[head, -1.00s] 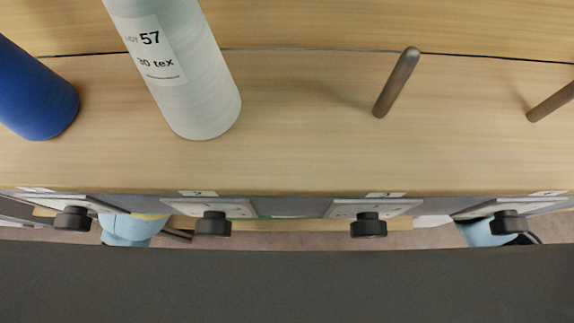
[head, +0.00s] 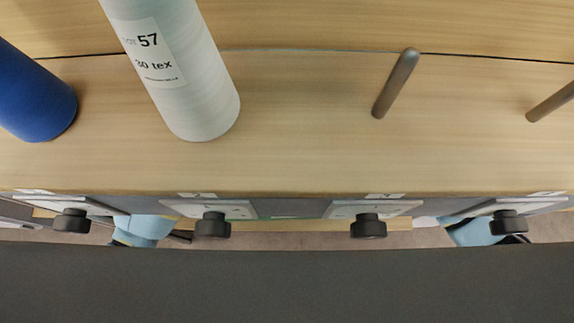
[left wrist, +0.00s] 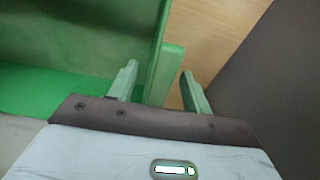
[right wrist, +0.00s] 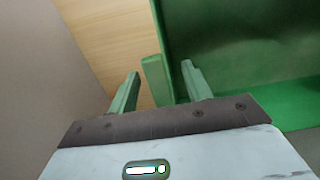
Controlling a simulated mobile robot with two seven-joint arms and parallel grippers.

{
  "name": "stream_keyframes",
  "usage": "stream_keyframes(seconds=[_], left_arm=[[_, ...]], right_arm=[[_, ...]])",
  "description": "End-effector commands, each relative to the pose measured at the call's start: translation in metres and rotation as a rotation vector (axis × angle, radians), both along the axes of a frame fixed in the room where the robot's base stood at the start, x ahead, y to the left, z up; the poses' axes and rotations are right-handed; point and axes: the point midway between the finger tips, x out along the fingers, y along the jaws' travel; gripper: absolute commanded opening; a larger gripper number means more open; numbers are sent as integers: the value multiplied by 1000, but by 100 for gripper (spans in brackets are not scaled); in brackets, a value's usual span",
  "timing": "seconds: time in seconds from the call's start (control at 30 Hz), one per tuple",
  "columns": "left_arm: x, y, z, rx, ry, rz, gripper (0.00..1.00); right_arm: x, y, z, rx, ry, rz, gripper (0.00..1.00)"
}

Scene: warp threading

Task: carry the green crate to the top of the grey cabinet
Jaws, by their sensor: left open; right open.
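The green crate (left wrist: 85,50) fills the left of the left wrist view, and its other end (right wrist: 240,35) fills the right of the right wrist view. My left gripper (left wrist: 158,80) is open, with a green upright part of the crate's end between its fingers. My right gripper (right wrist: 158,80) is open, with a similar green part of the crate between its fingers. Neither gripper is closed on it. In the head view the crate is almost wholly hidden, and both gripper tips are out of sight. I cannot identify the grey cabinet for certain.
In the head view a wooden shelf (head: 300,150) carries a white cone (head: 180,80) labelled 57, a blue cone (head: 35,95) and two bare pegs (head: 397,83). Several black knobs (head: 213,225) line its front. A dark grey surface (head: 290,285) fills the bottom.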

Motion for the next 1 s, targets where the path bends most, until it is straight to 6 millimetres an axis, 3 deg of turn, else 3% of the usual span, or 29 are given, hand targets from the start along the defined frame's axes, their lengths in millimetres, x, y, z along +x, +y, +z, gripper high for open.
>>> stream_keyframes(seconds=[0.33,0.7,1.0], left_arm=[[1,0,-2,-1,-2,0,48],[1,0,-2,0,-1,0,0],[1,0,-2,0,-1,0,0]], right_arm=[[0,0,-2,0,0,0,48],[0,0,-2,0,0,0,0],[0,0,-2,0,0,0,0]])
